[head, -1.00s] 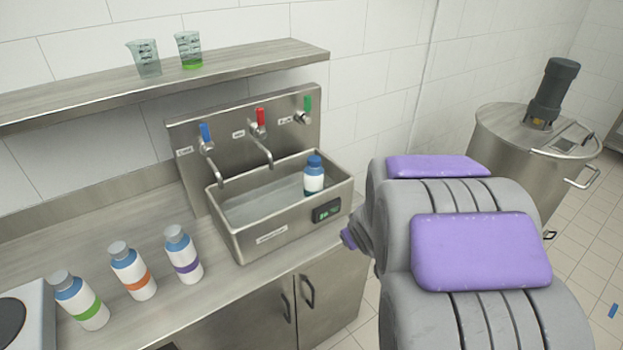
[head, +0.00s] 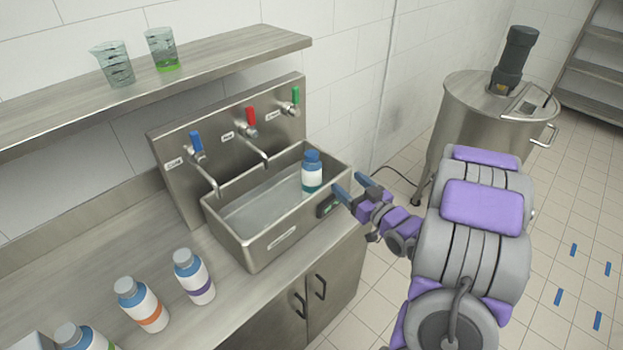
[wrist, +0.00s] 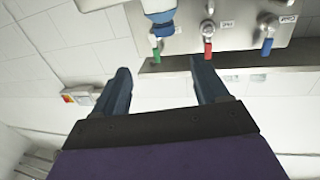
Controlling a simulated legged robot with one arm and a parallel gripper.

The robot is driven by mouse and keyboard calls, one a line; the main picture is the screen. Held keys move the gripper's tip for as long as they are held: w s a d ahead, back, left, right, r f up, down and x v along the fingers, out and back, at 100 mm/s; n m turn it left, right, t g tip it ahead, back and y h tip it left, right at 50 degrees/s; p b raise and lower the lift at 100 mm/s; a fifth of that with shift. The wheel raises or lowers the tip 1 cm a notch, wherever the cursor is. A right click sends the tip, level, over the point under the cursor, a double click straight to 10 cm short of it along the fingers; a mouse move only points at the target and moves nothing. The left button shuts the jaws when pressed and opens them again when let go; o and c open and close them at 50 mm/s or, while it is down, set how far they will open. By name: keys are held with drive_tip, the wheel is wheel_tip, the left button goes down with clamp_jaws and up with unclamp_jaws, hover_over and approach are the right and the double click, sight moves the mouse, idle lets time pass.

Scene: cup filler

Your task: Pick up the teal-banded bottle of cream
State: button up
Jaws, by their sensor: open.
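The teal-banded bottle (head: 312,176) has a blue cap and a white label, with a teal band low on its body. It stands upright in the right end of the steel sink basin (head: 262,247). My gripper (head: 350,184) is open and empty, just right of the bottle near the basin's right rim, with a gap between them. In the wrist view, the two dark blue fingers of my gripper (wrist: 160,68) are spread apart. Part of the bottle (wrist: 158,8) shows at the top edge there, beyond the fingertips and between their lines.
Bottles with purple (head: 196,278), orange (head: 145,307) and green (head: 85,338) bands stand on the counter at left. Three taps with blue (head: 196,142), red (head: 250,116) and green (head: 295,96) handles are behind the basin. A steel vat (head: 480,115) stands at right.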

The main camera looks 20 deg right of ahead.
sight(316, 157)
drive_tip(key=w+a, duration=0.1)
drive_tip(key=w, duration=0.2)
drive_tip(key=w+a+b, duration=0.1)
drive_tip(key=w, duration=0.3)
drive_tip(key=w+a+b, duration=0.1)
drive_tip(key=w, duration=0.2)
drive_tip(key=shift+w, duration=0.35)
drive_tip(key=shift+w+d+f, duration=0.1)
drive_tip(key=shift+w+d, duration=0.3)
drive_tip(key=shift+w, duration=0.2)
drive_tip(key=w, duration=0.1)
drive_tip(key=w+a+b, duration=0.1)
drive_tip(key=w+a, duration=0.1)
drive_tip(key=w, duration=0.1)
drive_tip(key=shift+w+b, duration=0.1)
drive_tip(key=shift+b, duration=0.2)
drive_tip(key=shift+w+r, duration=0.2)
drive_tip(key=shift+w, duration=0.05)
drive_tip(key=shift+d, duration=0.5)
drive_tip(key=c, duration=0.3)
drive_tip(key=shift+a, duration=0.3)
drive_tip(key=c, duration=0.6)
drive_tip(key=shift+d, duration=0.1)
clamp_jaws()
